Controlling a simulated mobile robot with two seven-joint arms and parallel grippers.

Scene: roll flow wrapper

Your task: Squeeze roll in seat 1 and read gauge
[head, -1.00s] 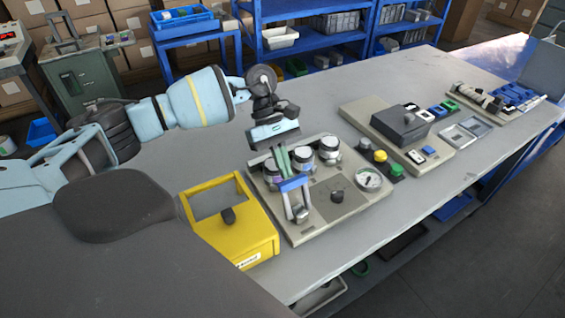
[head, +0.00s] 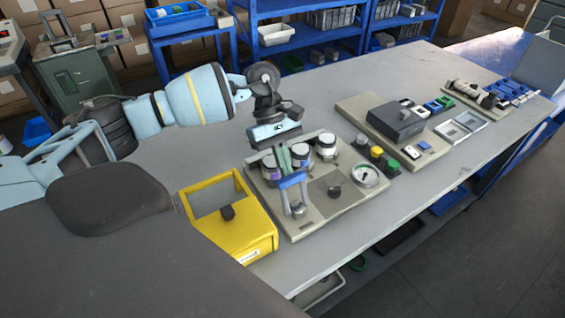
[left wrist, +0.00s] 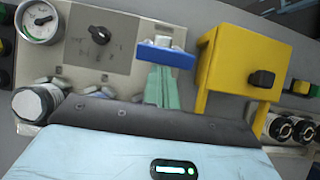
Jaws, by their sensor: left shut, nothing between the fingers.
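The wrapper panel (head: 318,213) is a beige plate on the bench. It carries a row of rolls with pale tops: the far roll (head: 326,144), the middle roll (head: 300,153) and the near roll (head: 269,172). Seat numbers are not readable. A round white gauge (head: 365,176) sits at the panel's right corner; it also shows in the left wrist view (left wrist: 38,20), its reading too small to tell. My left gripper (head: 285,160) points down over the near end of the roll row, its green fingers (left wrist: 161,88) together and empty, close to a blue-handled fixture (head: 293,180). The fingers partly hide the near roll.
A black knob (head: 334,191) stands on the panel. A yellow frame box (head: 236,228) stands left of the panel. A button block (head: 377,153) and a second beige machine (head: 396,124) stand to the right. The bench behind the panel is clear.

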